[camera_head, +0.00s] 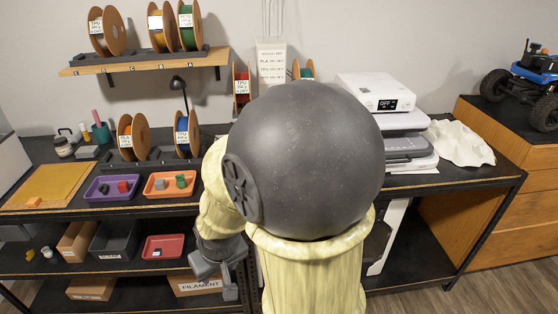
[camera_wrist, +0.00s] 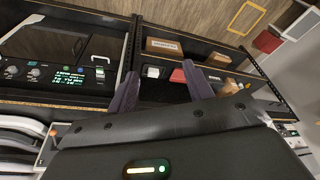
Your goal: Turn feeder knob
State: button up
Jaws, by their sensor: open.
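My gripper (camera_head: 217,278) hangs low in front of the dark workbench, beside the lower shelf, in the head view. Its two fingers stand apart with nothing between them; they also show in the wrist view (camera_wrist: 162,88). In the wrist view, a dark machine at the left has a front panel (camera_wrist: 58,74) with a lit green display and several small round knobs (camera_wrist: 38,72), left of the fingers and apart from them. I cannot tell which knob is the feeder knob. My arm hides much of the bench middle in the head view.
Filament spools (camera_head: 132,138) stand on the bench and wall shelf. A purple tray (camera_head: 97,196) and an orange tray (camera_head: 150,191) sit at the bench front. Boxes (camera_head: 90,289) fill the lower shelves. A white box with a display (camera_head: 375,93) stands right; a blue crawler (camera_head: 537,70) sits far right.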

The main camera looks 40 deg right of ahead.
jog(key=w+d+f+m+t+h+p, duration=0.1)
jog(key=w+d+f+m+t+h, duration=0.15)
jog(key=w+d, duration=0.45)
jog(key=w+d+f+m+t+h+p, duration=0.1)
jog(key=w+d+m+t, duration=0.15)
jog(key=w+d, duration=0.35)
jog(key=d+t+h+p, duration=0.1)
jog(key=d+t+h, duration=0.5)
jog(key=d, duration=0.9)
jog(key=shift+w+d+r+m+t, duration=0.3)
jog(key=shift+d+r+m+t, duration=0.05)
jog(key=shift+r+m+t, duration=0.05)
jog(key=shift+h, duration=0.25)
jog(key=shift+d, duration=0.1)
jog(key=p+x, duration=0.6)
jog(key=x, duration=1.1)
jog(key=shift+w+d, duration=0.15)
